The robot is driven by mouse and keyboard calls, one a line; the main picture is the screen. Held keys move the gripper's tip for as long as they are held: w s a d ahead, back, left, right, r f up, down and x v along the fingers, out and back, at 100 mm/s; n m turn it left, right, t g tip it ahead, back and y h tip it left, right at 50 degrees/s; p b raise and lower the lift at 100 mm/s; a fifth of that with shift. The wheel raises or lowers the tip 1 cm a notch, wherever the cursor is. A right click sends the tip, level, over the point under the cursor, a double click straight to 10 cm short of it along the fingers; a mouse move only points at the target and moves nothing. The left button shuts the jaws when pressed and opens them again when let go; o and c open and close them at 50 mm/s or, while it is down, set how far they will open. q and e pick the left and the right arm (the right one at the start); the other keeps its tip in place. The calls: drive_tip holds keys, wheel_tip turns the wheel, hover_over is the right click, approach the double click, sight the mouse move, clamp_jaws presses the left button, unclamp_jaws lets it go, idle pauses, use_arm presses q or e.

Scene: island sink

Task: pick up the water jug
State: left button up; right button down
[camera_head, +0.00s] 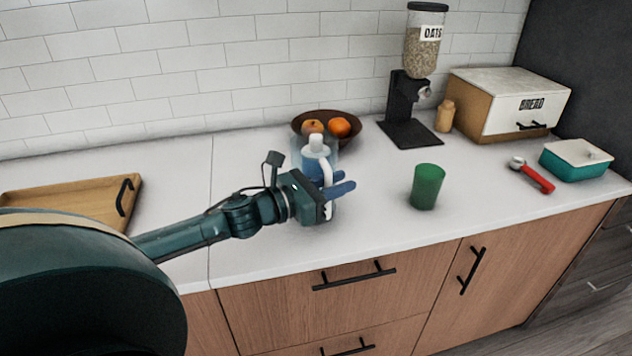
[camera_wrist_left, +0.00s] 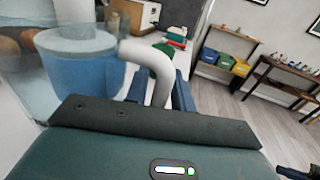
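The water jug (camera_head: 315,158) stands on the white counter, upright, with a clear body, blue water inside, and a white lid and handle. It also shows at the left of the left wrist view (camera_wrist_left: 80,85), with its white handle curving down in the middle. My left gripper (camera_head: 340,186) is at the jug's handle, on its near side. Its blue fingers (camera_wrist_left: 163,95) lie close together on both sides of the handle and appear shut on it. The gripper hides the lower part of the jug.
A brown fruit bowl (camera_head: 355,137) stands right behind the jug. A green cup (camera_head: 426,187) is to the right, with an oats dispenser (camera_head: 408,100) behind it. A wooden tray (camera_head: 75,195) lies at left. Clear counter lies between jug and cup.

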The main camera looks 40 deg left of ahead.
use_arm(q)
drive_tip(key=shift+c, duration=0.4)
clamp_jaws()
drive_tip(key=shift+r, duration=0.1)
drive_tip(key=shift+r, duration=0.1)
